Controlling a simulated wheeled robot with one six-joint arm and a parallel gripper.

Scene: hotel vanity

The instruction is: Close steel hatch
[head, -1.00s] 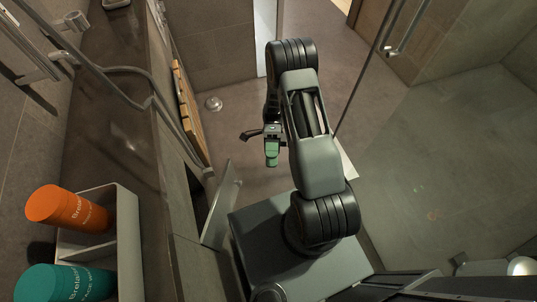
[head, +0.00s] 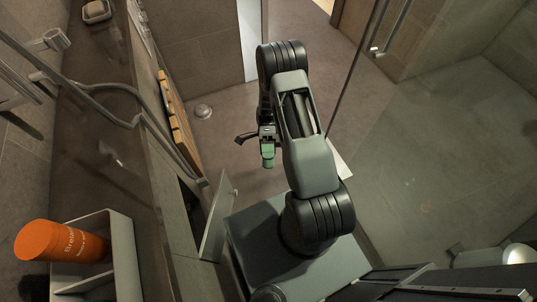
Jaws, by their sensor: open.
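The steel hatch (head: 217,222) is a thin grey panel in the low side wall left of my base. It stands swung out from the wall, with a dark opening beside it and a small knob near its upper corner. My gripper (head: 268,157) has green fingertips and is seen from above. It is beyond the hatch's upper edge and to its right in the picture, apart from it and holding nothing visible. The gap between the fingers is hard to see from this angle.
A wooden slatted panel (head: 178,125) and a grey hose (head: 125,122) run along the left wall. A white caddy (head: 122,255) with an orange bottle (head: 60,241) sits on the ledge. Open floor lies ahead, and a glass panel (head: 352,75) stands to the right.

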